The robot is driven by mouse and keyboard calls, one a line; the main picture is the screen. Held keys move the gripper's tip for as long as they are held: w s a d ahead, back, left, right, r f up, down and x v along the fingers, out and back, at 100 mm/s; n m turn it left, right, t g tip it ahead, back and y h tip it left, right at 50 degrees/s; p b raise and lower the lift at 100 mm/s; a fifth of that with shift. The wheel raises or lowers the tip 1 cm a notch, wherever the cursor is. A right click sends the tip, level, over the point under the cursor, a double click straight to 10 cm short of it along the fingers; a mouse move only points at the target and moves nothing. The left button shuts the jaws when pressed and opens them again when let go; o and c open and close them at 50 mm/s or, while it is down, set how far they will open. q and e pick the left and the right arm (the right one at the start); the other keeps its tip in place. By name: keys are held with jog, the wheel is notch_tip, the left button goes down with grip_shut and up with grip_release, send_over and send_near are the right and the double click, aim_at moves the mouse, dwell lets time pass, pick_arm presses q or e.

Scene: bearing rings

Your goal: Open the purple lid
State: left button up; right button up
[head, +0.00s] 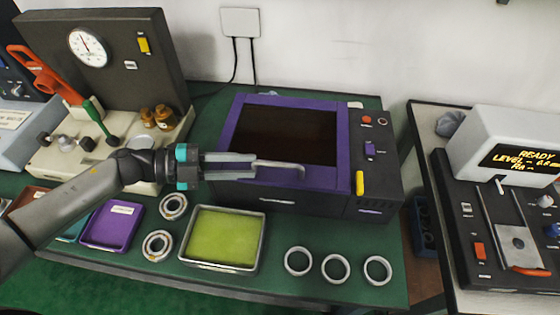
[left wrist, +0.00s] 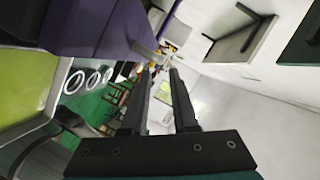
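The purple lid (head: 229,125), a frame around a dark window, lies closed on a dark box-shaped machine (head: 375,205). A light grey bar handle (head: 285,165) sits at its front edge. My left gripper (head: 254,163) is at the left end of this handle, pointing right along the lid's front. In the left wrist view its two fingers (left wrist: 162,72) are apart with a gap between them. The purple lid (left wrist: 88,25) and its handle (left wrist: 148,52) show beyond the left finger. I cannot tell whether the handle touches a finger. My right gripper is not in view.
A metal tray with a green pad (head: 222,238) and several bearing rings (head: 297,261) lie in front of the machine. A purple bin (head: 112,226) is under my left arm. A gauge stand (head: 88,47) stands behind left. A display machine (head: 510,155) is on the right table.

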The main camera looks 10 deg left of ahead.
aim_at(271, 165)
pick_arm(q)
jog(key=x, duration=0.8)
grip_shut()
dwell(1.3)
